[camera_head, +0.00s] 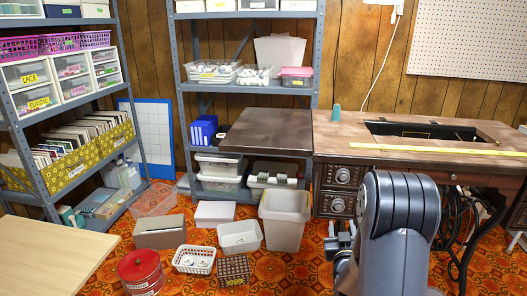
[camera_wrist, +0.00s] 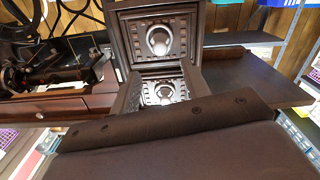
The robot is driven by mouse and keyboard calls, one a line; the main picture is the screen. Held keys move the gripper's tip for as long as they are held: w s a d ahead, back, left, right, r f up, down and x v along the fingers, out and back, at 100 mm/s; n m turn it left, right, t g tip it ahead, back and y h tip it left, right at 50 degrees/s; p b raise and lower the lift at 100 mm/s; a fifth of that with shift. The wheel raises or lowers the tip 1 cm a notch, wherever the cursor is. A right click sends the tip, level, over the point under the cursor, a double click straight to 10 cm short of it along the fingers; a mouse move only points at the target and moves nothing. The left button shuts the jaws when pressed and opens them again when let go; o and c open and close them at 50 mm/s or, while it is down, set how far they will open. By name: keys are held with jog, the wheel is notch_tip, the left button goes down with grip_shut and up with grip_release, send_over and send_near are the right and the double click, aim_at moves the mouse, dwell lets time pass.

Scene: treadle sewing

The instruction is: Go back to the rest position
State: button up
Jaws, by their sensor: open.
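My gripper (camera_head: 340,240) shows in the head view at the left of my grey arm, low in front of the sewing table's drawers. It is open, with nothing seen between its fingers; the arm hides part of it. The wooden sewing table (camera_head: 345,140) stands behind the arm, with its dark leaf (camera_head: 265,130) out to the left. The wrist view shows two ornate drawers (camera_wrist: 160,42) close by and a black sewing machine (camera_wrist: 75,68) at the left. No fingers can be made out there.
A pale bin (camera_head: 284,222), a white basket (camera_head: 194,260), a red tin (camera_head: 141,272) and other boxes crowd the floor left of my arm. A light tabletop (camera_head: 45,258) is at the lower left. Shelves (camera_head: 250,14) line the back. A large dark surface (camera_wrist: 190,150) fills the wrist view's bottom.

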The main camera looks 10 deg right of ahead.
aim_at(339, 209)
jog(key=shift+b+x, duration=0.9)
jog(key=shift+x, duration=2.05)
jog(key=shift+f, duration=0.1)
